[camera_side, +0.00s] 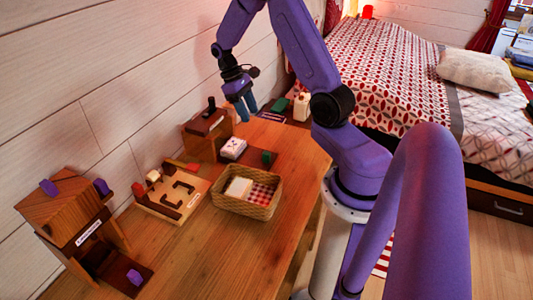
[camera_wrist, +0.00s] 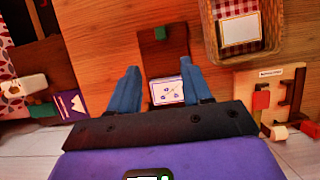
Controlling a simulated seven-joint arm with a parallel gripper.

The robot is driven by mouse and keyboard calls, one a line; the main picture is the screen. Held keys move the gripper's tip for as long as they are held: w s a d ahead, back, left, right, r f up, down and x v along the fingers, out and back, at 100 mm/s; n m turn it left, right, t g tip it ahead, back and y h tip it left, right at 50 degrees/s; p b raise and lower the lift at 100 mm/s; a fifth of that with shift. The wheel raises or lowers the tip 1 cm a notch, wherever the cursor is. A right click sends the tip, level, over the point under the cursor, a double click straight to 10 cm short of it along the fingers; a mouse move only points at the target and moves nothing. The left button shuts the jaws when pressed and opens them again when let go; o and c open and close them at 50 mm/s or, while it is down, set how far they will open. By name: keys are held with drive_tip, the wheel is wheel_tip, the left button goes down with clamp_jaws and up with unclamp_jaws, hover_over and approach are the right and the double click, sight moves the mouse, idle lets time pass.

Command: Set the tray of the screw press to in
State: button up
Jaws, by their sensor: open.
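What looks like the screw press (camera_side: 203,140) is a dark brown wooden frame with a black knob on top, against the wall. Its brown tray (camera_wrist: 155,62) sticks out over the table and has a green knob (camera_wrist: 159,33) at its outer end. A white patterned block (camera_wrist: 167,91) lies on the tray by the frame; it also shows in the side view (camera_side: 233,148). My gripper (camera_side: 245,107) is open and empty, above and behind the block. In the wrist view its blue fingers (camera_wrist: 157,76) appear on either side of the tray, apart from it. The frame is hidden there.
A wicker basket (camera_side: 235,207) with a checked cloth stands close in front of the tray. A light wooden latch board (camera_side: 160,213) and a labelled wooden box (camera_side: 62,208) with purple knobs stand to the left. A white bottle (camera_side: 302,105) stands behind. The front table is clear.

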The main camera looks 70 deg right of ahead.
sight(266, 152)
drive_tip(key=x, duration=1.7)
clamp_jaws()
